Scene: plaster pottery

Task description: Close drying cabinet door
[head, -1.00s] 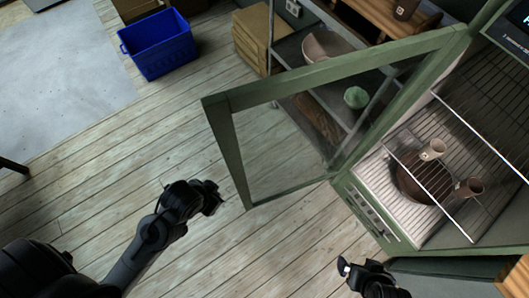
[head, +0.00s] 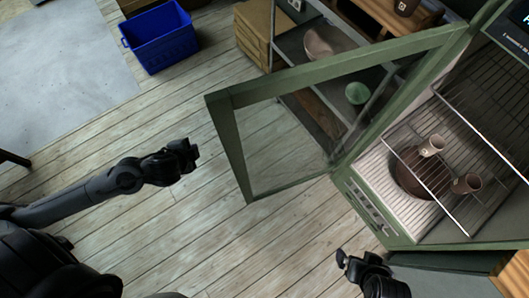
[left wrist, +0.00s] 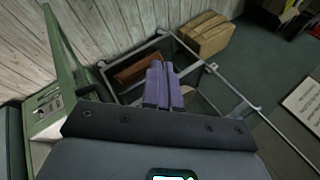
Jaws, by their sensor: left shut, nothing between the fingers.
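The drying cabinet (head: 365,205) stands at the right of the head view. Its green-framed glass door (head: 226,140) is swung wide open, its free edge out to the left. A green frame part also shows at the left of the left wrist view (left wrist: 68,55). My left gripper (head: 192,153) is shut and empty, a little left of the door's free edge and apart from it in the picture. Its closed fingers show in the left wrist view (left wrist: 163,86). My right gripper (head: 343,260) is below the cabinet's front; its finger opening is too small to make out.
Cups (head: 432,146) and a brown bowl (head: 408,176) are inside the cabinet by the wire racks (head: 480,95). A shelf unit (head: 290,50) with pottery stands behind the door. A blue bin (head: 160,40) is at the upper left. The wooden floor around my left gripper is clear.

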